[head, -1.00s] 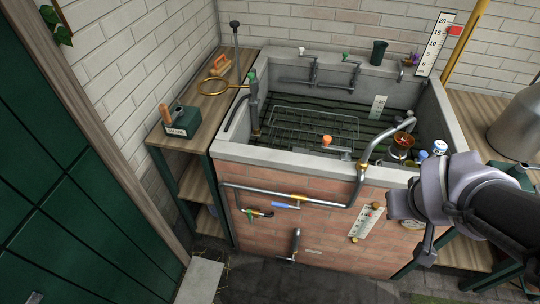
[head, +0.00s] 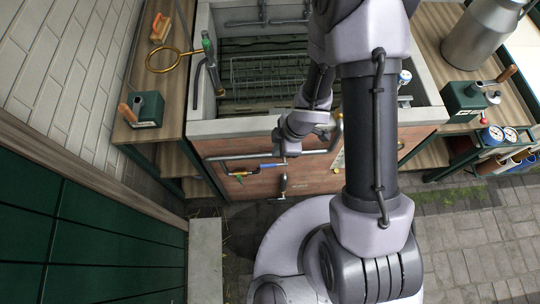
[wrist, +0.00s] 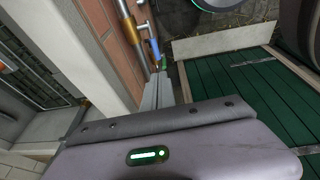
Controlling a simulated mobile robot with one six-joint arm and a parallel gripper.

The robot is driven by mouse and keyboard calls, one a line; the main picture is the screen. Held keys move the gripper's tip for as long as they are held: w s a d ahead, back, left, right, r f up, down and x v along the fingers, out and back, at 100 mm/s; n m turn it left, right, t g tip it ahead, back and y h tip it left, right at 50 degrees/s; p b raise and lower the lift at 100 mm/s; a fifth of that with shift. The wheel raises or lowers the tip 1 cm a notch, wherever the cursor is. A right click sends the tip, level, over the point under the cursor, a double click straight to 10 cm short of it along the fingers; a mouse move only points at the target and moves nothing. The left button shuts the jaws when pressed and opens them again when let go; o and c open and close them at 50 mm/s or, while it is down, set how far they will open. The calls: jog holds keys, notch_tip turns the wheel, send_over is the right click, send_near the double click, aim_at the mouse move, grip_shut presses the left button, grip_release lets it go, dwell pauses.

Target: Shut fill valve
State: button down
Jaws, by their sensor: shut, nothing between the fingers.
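A lever with a blue handle (head: 270,166) sits on the lower pipe on the brick front of the trough; it also shows in the wrist view (wrist: 154,50), just past my fingertips. I cannot read a label that names it the fill valve. A small green-handled tap (head: 240,178) is left of it. My gripper (head: 281,147) is shut and empty, close to the brick front and just above and right of the blue handle. In the wrist view the closed fingers (wrist: 160,84) point toward the pipe. I cannot tell whether they touch the lever.
The trough (head: 235,127) has a grey rim and a wire rack (head: 255,75) inside. A side shelf (head: 160,85) holds a green box (head: 147,112). A bracketed pipe (head: 283,186) juts low from the bricks. Gauges (head: 492,134) and a metal churn (head: 480,35) stand right. Paving at right is clear.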

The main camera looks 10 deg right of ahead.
jog(key=b, duration=0.8)
send_near(266, 165)
jog(key=x, duration=0.5)
jog(key=shift+s+a, duration=0.15)
jog(key=shift+s, duration=0.05)
jog(key=shift+w+f+b, duration=0.2)
jog(key=shift+f+b, duration=0.25)
jog(key=shift+f, duration=0.15)
